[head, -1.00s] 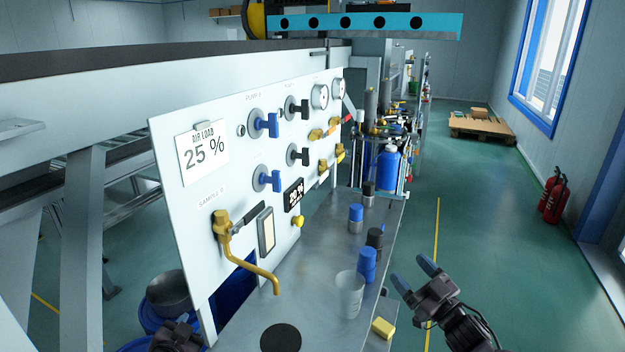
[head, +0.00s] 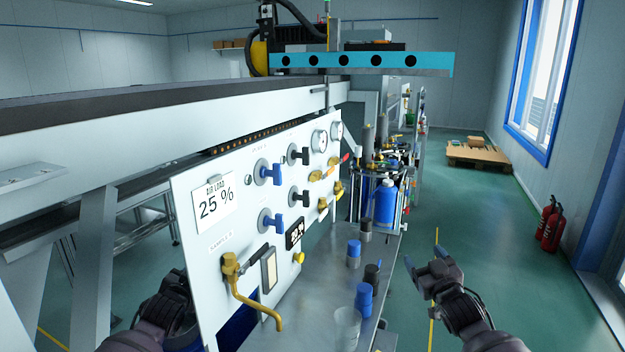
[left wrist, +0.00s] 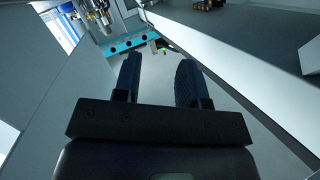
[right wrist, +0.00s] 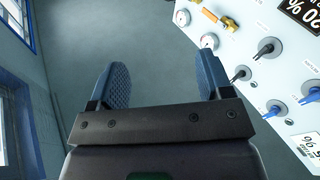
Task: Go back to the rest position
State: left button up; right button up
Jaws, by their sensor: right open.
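My right gripper (head: 424,268) is open and empty in the head view, above the floor to the right of the metal shelf. In the right wrist view its two blue fingers (right wrist: 160,85) stand wide apart with nothing between them. My left gripper is at the lower left of the head view, left of the panel, with its fingers not clear there. In the left wrist view its fingers (left wrist: 158,80) are apart and empty. The white panel (head: 213,270) carries blue and black valve handles, gauges, a brass tap (head: 250,305) and a 25 % card (head: 215,204).
Bottles with blue and black caps (head: 363,298) and a clear beaker (head: 346,325) stand on the metal shelf (head: 315,290). A trolley with a blue container (head: 386,203) stands behind. Red extinguishers (head: 549,225) are by the right wall.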

notch_tip(320, 180, down, 6)
jog(key=d+g+h, duration=0.2)
jog(key=g+h, duration=0.1)
jog(key=g, duration=0.1)
pick_arm(q)
jog(key=s+d+f+n+g, duration=0.1)
jog(key=s+f+n+g, duration=0.1)
jog(key=s+f, duration=1.35)
pick_arm(e)
jog(key=s+f+m+g, duration=0.1)
jog(key=s+f+g, duration=0.1)
jog(key=s+f, duration=1.3)
pick_arm(q)
jog(key=s+d+f+n+g, duration=0.1)
jog(key=s+f+n+g, duration=0.1)
jog(key=s, duration=2.8)
jog(key=shift+s+f+g, duration=0.2)
jog(key=shift+f+g, duration=0.1)
jog(key=shift+f, duration=0.15)
pick_arm(e)
jog(key=s+a+f+m+g, duration=0.1)
jog(key=s, duration=1.4)
jog(key=s+a+f+m+g, duration=0.1)
jog(key=s+f, duration=0.1)
jog(key=s, duration=1.3)
jog(key=shift+s+m, duration=0.4)
